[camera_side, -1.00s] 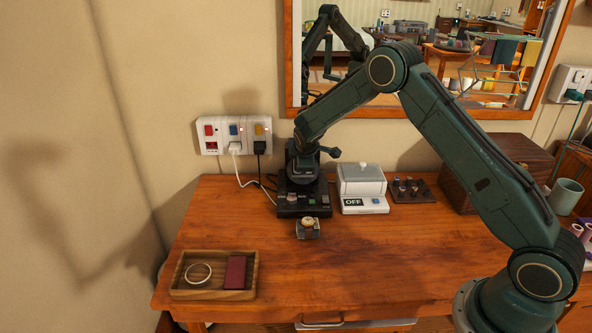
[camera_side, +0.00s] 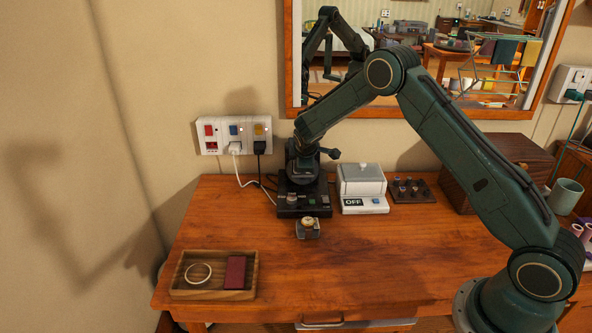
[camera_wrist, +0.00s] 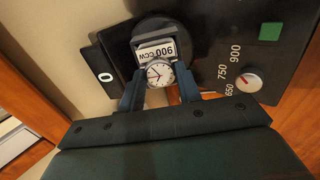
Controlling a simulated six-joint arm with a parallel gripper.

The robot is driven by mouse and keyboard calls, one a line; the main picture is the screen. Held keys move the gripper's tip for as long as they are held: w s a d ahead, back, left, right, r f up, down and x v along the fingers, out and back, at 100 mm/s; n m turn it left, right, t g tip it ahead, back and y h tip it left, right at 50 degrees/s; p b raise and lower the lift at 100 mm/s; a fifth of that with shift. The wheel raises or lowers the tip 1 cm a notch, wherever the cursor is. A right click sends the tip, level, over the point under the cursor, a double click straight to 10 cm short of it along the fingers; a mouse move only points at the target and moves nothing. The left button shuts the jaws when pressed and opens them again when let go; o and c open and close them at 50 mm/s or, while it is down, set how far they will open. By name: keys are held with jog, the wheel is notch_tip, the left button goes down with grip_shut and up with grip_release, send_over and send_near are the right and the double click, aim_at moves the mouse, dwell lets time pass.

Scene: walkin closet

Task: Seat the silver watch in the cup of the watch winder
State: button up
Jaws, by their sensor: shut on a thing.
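The silver watch (camera_wrist: 159,73), with a white round face, sits between the two fingertips of my gripper (camera_wrist: 160,88) in the wrist view. The gripper is shut on it. The black watch winder (camera_side: 318,211) stands near the back of the table, below my wrist. In the wrist view, its dark round cup (camera_wrist: 150,29) lies just beyond the watch, with a white "900 CCW" label showing. I cannot tell whether the watch is inside the cup or only in front of it. In the side view, the fingertips and the watch are not clearly visible.
A small stand with a gold-coloured watch (camera_side: 307,223) is just in front of the winder. A white box marked OFF (camera_side: 362,186) and a dark rack (camera_side: 410,190) stand right of it. A wooden tray (camera_side: 213,293) lies front left. The table's middle front is clear.

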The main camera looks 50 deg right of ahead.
jog(key=shift+w, duration=0.1)
jog(key=o, duration=1.1)
jog(key=shift+f, duration=0.1)
jog(key=v, duration=1.3)
jog(key=shift+s+r, duration=0.2)
jog(key=shift+r, duration=0.15)
jog(key=shift+a+r, duration=0.1)
jog(key=shift+a, duration=0.05)
